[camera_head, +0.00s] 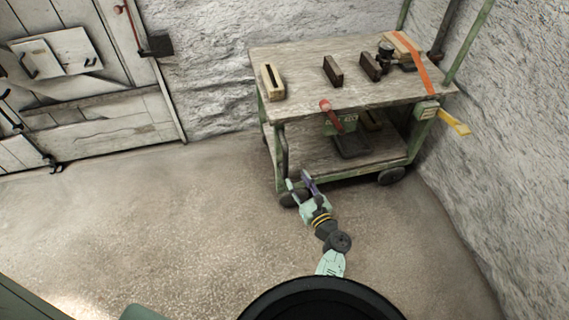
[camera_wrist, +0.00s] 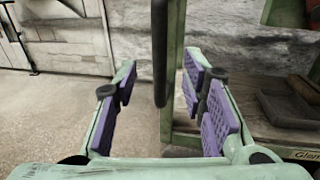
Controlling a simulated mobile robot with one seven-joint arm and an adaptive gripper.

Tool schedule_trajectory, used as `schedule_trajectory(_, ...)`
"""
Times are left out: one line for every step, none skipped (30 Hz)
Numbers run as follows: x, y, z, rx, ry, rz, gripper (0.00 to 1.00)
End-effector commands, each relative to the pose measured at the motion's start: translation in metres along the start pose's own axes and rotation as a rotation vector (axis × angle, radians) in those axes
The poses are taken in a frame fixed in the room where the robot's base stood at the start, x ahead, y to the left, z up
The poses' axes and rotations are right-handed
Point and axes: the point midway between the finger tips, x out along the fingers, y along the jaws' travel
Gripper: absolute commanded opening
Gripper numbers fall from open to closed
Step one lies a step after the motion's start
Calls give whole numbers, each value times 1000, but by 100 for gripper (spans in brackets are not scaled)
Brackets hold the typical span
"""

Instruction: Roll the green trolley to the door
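The green trolley (camera_head: 305,62) stands at the right, with a worn wooden top, a lower shelf and dark wheels. A dark upright handle bar (camera_head: 282,150) runs down its near left corner; it also shows in the wrist view (camera_wrist: 159,50) beside a green post (camera_wrist: 176,60). My gripper (camera_head: 299,180) is low in front of that corner. Its purple-padded fingers are open, and in the wrist view the bar lies between them with a gap on the left; contact is not clear. The whitish plank door (camera_head: 95,105) is at the left, and also in the wrist view (camera_wrist: 75,55).
On the trolley top lie several blocks, a dark clamp-like object (camera_head: 386,50) and an orange strap (camera_head: 412,60). Rough walls stand behind and right. The floor (camera_head: 150,220) towards the door is clear.

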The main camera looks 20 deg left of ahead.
Motion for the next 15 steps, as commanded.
schedule_trajectory(9,1,0,-4,-2,4,38)
schedule_trajectory(14,1,0,-5,-2,5,38)
schedule_trajectory(21,1,0,-7,-3,5,38)
schedule_trajectory(27,1,0,-7,-3,4,38)
schedule_trajectory(33,1,-1,-7,-2,5,38)
schedule_trajectory(42,1,-1,-7,-3,5,38)
schedule_trajectory(48,1,0,-7,-3,5,38)
schedule_trajectory(53,1,0,-7,-3,5,38)
schedule_trajectory(61,1,-1,-8,-3,4,38)
schedule_trajectory(66,1,-1,-8,-2,4,38)
schedule_trajectory(71,1,0,-9,-2,5,38)
schedule_trajectory(77,1,0,-9,-2,4,38)
schedule_trajectory(81,1,-1,-9,-1,3,38)
schedule_trajectory(85,1,0,-8,-1,3,38)
schedule_trajectory(89,1,0,-8,-1,3,38)
